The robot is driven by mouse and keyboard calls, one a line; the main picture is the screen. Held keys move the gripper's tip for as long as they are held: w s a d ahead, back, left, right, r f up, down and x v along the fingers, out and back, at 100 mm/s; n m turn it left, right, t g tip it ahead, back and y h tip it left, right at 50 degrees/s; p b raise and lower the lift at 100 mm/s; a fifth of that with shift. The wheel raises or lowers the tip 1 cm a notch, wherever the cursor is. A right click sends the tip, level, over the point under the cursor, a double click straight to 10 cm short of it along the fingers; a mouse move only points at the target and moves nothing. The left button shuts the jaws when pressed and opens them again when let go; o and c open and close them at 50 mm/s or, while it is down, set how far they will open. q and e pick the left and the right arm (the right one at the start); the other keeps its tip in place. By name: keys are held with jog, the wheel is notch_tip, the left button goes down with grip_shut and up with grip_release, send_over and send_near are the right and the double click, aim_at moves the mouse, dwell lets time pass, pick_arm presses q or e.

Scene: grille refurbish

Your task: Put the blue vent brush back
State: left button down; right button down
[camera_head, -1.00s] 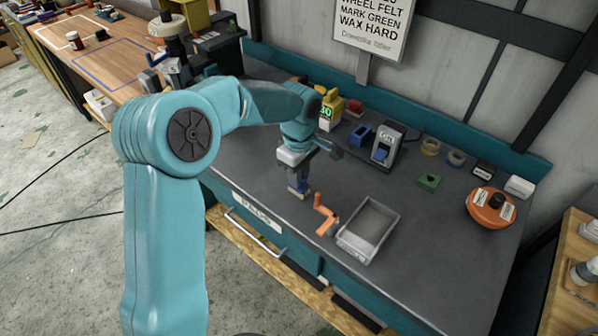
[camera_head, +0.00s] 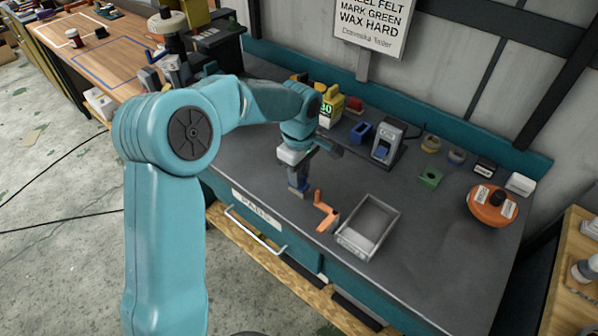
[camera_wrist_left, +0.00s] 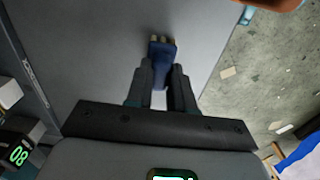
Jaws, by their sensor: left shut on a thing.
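The blue vent brush (camera_head: 297,185) is held in my left gripper (camera_head: 301,172) above the front part of the grey bench top (camera_head: 240,165), with its pale bristles pointing down. I cannot tell whether the bristles touch the bench. The left wrist view shows the dark fingers (camera_wrist_left: 160,72) shut on the blue brush (camera_wrist_left: 161,52), its pale bristle tufts sticking out beyond them. My right gripper is not in view.
An orange crank-shaped piece (camera_head: 325,213) and a grey tray (camera_head: 345,240) lie just right of the brush.

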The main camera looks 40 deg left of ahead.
pick_arm(q)
jog(key=c, duration=0.9)
grip_release()
